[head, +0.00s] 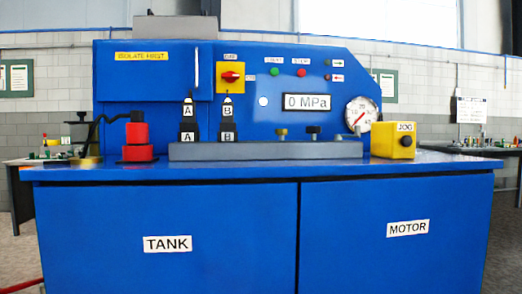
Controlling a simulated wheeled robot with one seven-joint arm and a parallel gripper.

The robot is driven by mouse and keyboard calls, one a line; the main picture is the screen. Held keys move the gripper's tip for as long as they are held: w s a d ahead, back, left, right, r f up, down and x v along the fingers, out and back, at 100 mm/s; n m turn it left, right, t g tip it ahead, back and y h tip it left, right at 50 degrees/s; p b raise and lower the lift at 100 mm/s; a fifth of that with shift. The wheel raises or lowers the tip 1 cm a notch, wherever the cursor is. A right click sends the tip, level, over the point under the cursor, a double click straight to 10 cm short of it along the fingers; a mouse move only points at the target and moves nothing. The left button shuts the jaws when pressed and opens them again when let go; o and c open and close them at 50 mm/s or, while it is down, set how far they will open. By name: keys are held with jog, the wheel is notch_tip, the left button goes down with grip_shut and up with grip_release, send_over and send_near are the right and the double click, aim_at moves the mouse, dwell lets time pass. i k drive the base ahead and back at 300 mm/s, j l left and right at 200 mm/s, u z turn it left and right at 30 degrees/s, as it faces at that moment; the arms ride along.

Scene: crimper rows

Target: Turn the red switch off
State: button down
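A red rotary switch (231,76) sits on a yellow square plate (222,88) on the upright blue panel of a machine, left of the panel's middle. My gripper is not in view.
The blue cabinet (390,200) has a worktop carrying a red-and-black device (138,140), black connectors marked A and B (228,121), a grey block (265,150) and a yellow JOG box (393,140). A gauge (361,113) and a 0 MPa display (306,102) are at right.

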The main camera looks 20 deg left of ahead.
aim_at(231, 77)
jog(key=u, duration=1.25)
